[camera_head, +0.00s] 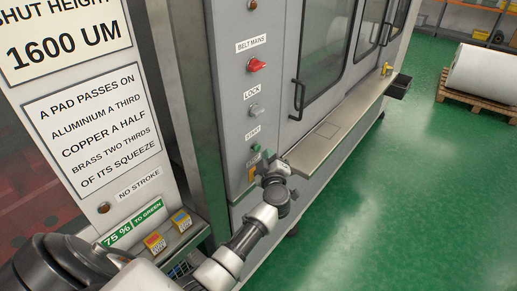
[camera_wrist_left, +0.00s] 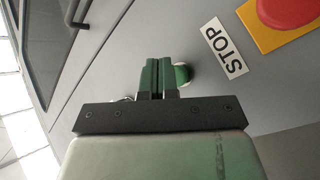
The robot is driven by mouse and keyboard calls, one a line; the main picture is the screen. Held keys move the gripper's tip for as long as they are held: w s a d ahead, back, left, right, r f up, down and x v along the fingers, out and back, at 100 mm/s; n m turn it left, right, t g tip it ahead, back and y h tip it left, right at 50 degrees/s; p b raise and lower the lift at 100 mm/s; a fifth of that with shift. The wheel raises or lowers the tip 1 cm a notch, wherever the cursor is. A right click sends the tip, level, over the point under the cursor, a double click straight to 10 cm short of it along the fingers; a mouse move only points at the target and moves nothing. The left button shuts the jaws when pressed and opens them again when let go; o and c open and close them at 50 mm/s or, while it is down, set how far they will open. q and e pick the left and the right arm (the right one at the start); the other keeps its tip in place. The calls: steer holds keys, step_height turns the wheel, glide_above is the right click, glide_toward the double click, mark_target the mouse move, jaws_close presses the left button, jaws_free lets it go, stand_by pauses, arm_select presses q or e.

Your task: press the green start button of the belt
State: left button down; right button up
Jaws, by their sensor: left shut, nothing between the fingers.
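The green start button (camera_head: 256,147) sits on the grey control panel below the START label (camera_head: 252,131). In the left wrist view the button (camera_wrist_left: 183,74) is partly hidden behind my fingers. My left gripper (camera_head: 266,156) is at the panel, just beside and in front of the button. Its green-padded fingers (camera_wrist_left: 157,74) are shut together with nothing between them. The tips overlap the button's edge in the wrist view; I cannot tell whether they touch it. My right gripper is not in view.
A red stop button on a yellow plate (camera_wrist_left: 268,30) is close by, with its STOP label (camera_wrist_left: 224,48). Above are the lock knob (camera_head: 254,110) and red belt mains switch (camera_head: 257,65). A metal ledge (camera_head: 325,135) juts out to the right. Green floor is open beyond.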

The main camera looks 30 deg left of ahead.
arm_select(q)
steer(key=shift+a, duration=0.1)
steer(key=shift+a+p, duration=0.35)
steer(key=shift+a, duration=0.05)
steer(key=shift+w+a, duration=0.1)
steer(key=shift+a, duration=0.4)
stand_by(0.8)
steer(key=shift+d+r, duration=0.1)
steer(key=shift+d+p, duration=0.5)
steer(key=shift+d, duration=0.35)
